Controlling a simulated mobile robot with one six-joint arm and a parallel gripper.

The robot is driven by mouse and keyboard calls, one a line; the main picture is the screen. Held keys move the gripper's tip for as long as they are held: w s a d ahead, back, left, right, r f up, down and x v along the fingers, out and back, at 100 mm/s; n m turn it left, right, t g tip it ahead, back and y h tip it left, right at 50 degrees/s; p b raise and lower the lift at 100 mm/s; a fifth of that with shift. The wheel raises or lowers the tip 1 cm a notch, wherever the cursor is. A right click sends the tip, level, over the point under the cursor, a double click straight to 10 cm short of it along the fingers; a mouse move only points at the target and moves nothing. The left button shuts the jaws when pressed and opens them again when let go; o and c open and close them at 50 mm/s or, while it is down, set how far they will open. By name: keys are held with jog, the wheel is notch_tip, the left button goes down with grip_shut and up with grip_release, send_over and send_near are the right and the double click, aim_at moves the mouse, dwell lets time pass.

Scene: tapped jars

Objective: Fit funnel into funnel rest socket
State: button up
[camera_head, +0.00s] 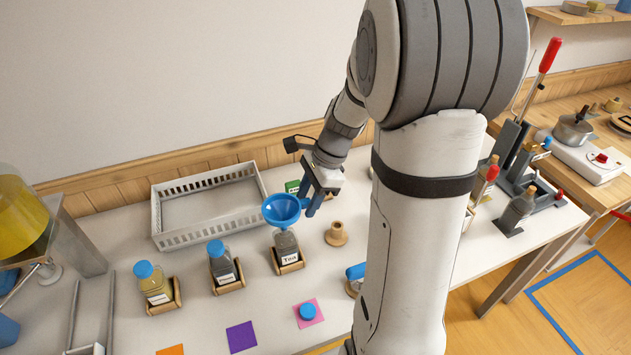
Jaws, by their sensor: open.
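A round wooden stand (337,235), which looks like the funnel rest socket, stands empty on the table to the right of the jar.
Two blue-capped jars (222,263) (155,284) stand in holders to the left. A white basket (158,216) is behind them. A blue cap (307,311) lies on a pink square in front. A green-labelled item (292,186) is behind the funnel. My arm hides the table's right part.

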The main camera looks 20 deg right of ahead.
jog(key=shift+x, duration=0.95)
jog(key=shift+c, duration=0.2)
grip_shut()
